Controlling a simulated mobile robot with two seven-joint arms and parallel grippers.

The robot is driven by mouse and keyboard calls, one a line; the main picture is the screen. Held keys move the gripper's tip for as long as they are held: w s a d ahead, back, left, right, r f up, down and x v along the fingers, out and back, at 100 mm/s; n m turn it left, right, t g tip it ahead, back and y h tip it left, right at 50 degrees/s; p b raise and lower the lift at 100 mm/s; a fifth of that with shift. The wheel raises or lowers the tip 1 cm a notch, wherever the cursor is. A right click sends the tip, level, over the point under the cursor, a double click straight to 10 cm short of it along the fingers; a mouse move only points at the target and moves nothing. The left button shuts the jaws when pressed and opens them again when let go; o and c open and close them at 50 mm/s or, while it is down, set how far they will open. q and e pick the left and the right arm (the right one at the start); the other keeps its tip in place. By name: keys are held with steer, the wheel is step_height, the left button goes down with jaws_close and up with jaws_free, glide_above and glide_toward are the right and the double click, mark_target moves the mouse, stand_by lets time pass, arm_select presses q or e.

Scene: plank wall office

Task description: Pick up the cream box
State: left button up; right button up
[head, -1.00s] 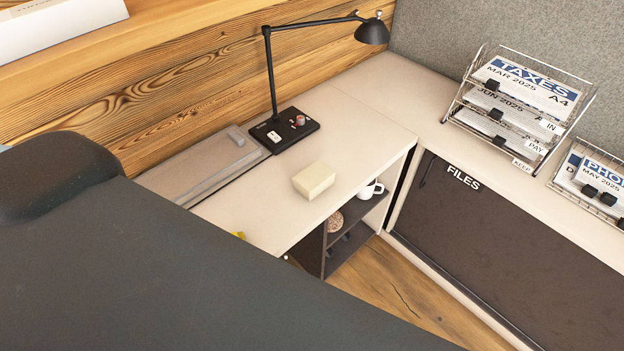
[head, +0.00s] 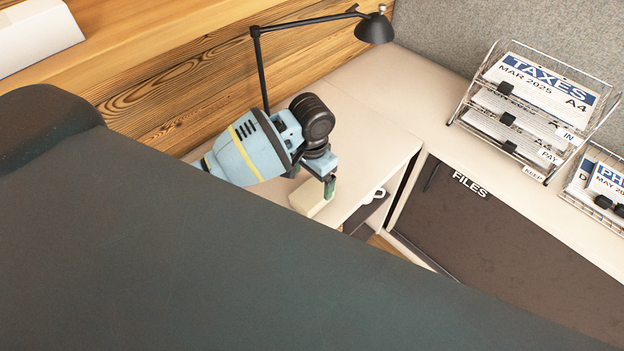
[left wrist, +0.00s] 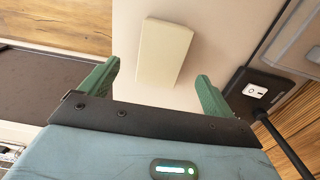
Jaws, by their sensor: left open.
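The cream box (head: 311,198) lies on the light desk top, partly hidden behind my left gripper in the head view. In the left wrist view the cream box (left wrist: 162,52) lies flat ahead of the fingers, between their lines. My left gripper (head: 329,188) is over the box in the head view. In the left wrist view my left gripper (left wrist: 158,75) is open, with its green fingers apart and nothing between them at the tips. Contact with the box cannot be told. My right gripper is not in view.
A black desk lamp (head: 375,28) stands behind my left arm; its switch base (left wrist: 262,92) is close to the right finger. Wire paper trays (head: 455,118) stand at the right.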

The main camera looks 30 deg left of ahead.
mark_target(312, 192)
arm_select(q)
steer(key=shift+w+a, duration=0.15)
steer(key=shift+w, duration=0.05)
steer(key=shift+s+f, duration=0.1)
steer(key=shift+f, duration=1.45)
step_height(312, 192, down, 5)
steer(key=shift+r+b, duration=0.2)
steer(key=shift+b, duration=0.1)
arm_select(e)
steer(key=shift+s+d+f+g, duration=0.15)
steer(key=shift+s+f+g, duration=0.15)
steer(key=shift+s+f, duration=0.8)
arm_select(q)
steer(key=shift+c, duration=0.3)
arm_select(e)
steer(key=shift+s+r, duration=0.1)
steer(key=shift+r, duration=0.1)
